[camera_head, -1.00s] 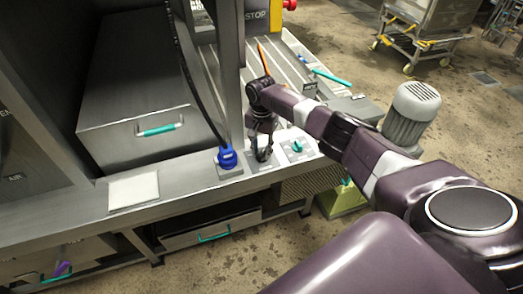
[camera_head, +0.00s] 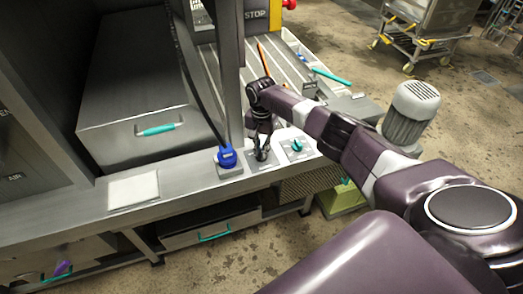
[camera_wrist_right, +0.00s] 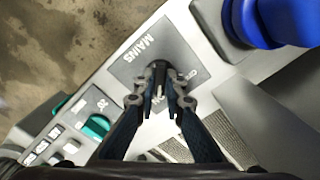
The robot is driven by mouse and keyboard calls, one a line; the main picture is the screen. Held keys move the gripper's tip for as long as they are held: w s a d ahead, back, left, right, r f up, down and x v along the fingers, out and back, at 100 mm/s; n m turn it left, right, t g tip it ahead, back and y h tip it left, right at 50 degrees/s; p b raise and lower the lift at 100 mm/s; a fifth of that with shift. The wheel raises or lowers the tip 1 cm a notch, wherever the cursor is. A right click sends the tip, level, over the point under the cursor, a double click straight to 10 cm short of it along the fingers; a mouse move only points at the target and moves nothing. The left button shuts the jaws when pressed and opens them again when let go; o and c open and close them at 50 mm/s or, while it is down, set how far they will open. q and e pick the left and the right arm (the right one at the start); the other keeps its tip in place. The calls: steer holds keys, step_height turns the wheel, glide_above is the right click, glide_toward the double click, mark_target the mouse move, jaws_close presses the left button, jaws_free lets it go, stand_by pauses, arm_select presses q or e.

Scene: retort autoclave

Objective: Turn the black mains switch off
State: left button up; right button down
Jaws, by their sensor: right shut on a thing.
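The black mains switch (camera_wrist_right: 160,74) sits on a grey plate marked MAINS (camera_wrist_right: 137,49) in the right wrist view. Only a small dark part of the switch shows, between my fingertips. In the head view the plate is on the bench front ledge, between the blue plug and the teal knob. My right gripper (camera_head: 262,154) reaches down onto the plate from above. In the wrist view its two fingers (camera_wrist_right: 160,84) are shut on the switch. The switch's exact angle is hidden by the fingers. My left gripper is not in view.
A blue plug (camera_head: 227,157) with a black cable stands just left of the plate. A panel with a teal knob (camera_head: 297,146) is just right. A white sheet (camera_head: 133,190) lies farther left on the ledge. A grey motor (camera_head: 410,112) stands at right.

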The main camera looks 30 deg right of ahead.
steer(key=n, duration=0.4)
steer(key=shift+n, duration=0.4)
steer(key=n, duration=0.9)
steer(key=shift+n, duration=0.4)
steer(key=shift+w+r+n, duration=0.1)
steer(key=shift+n, duration=1.4)
steer(key=c, duration=2)
jaws_free()
